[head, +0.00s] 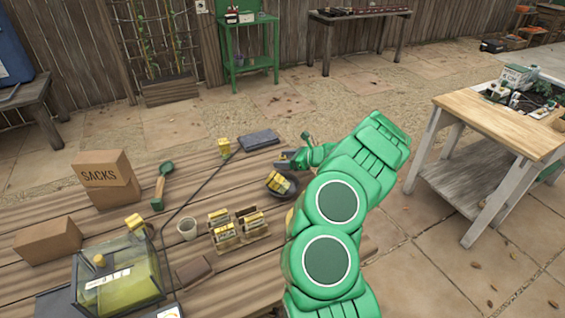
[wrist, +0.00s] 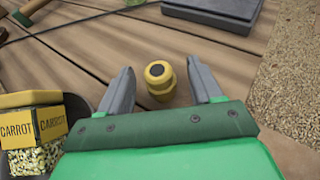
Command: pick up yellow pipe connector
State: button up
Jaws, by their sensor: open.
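The yellow pipe connector (wrist: 159,80) stands on the wooden planks in the wrist view, a short ribbed piece with a dark round opening on top. My gripper (wrist: 168,88) is open, with one grey finger on each side of the connector. Gaps show between the connector and both fingers. In the head view my gripper (head: 284,160) is over the far right part of the table, pointing left. I cannot make out the connector there.
A dark bowl with carrot seed packets (wrist: 31,125) sits close on the left of my gripper. A dark slab (wrist: 213,9) lies beyond the connector. Seed packets in a wooden rack (head: 237,229), a cup (head: 187,229) and a glass box (head: 118,275) stand nearer on the table (head: 60,214).

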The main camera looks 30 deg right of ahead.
jog(key=shift+x, duration=1.15)
jog(key=c, duration=1)
jog(key=shift+c, duration=0.3)
jog(key=shift+r, duration=0.15)
jog(key=shift+r, duration=0.65)
jog(key=s+a+r, duration=0.2)
jog(key=s+r, duration=0.3)
jog(key=s, duration=0.1)
jog(key=s+a+r, duration=0.2)
jog(key=s+r, duration=0.4)
jog(key=s, duration=0.1)
jog(key=shift+s+a+r, duration=0.2)
jog(key=shift+a+r, duration=0.05)
